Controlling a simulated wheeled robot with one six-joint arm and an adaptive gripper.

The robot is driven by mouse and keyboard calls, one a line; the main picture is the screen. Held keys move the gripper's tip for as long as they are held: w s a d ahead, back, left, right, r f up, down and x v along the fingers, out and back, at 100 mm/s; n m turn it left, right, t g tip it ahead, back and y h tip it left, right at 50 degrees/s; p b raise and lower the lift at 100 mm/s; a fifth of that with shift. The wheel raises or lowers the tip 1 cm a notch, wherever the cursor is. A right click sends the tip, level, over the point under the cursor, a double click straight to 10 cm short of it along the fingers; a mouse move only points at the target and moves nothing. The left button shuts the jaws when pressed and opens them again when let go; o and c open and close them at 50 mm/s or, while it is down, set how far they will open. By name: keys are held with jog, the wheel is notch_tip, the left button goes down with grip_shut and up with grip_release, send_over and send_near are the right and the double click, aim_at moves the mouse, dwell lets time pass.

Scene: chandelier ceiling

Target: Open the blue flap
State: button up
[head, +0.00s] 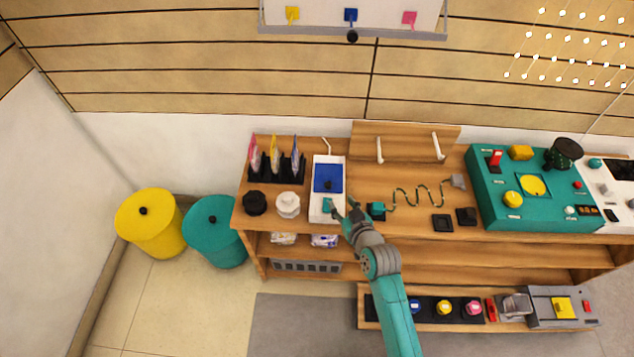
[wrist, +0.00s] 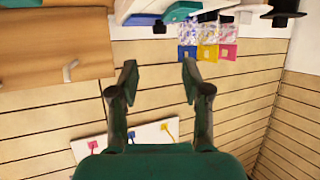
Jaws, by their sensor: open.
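The blue flap (head: 327,172) lies on top of a white box (head: 317,207) on the wooden bench. It looks shut and flat, with a small black knob on it. A teal part (head: 327,205) sits on the near end of the same box. My gripper (head: 346,209) is at the near right corner of the box, close to the teal part; I cannot tell if it touches. In the wrist view my gripper (wrist: 160,78) is open with nothing between its fingers. The blue flap (wrist: 183,10) shows there edge-on at the top, beyond the fingertips.
A black rack (head: 277,168) with colored packets and black and white round knobs stand left of the box. A teal block (head: 376,210) with a wavy wire is close on the right. A teal control panel (head: 545,213) is farther right. Yellow and teal bins stand on the floor left.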

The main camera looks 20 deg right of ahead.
aim_at(328, 184)
jog(key=x, duration=1)
jog(key=shift+w, duration=0.1)
grip_shut()
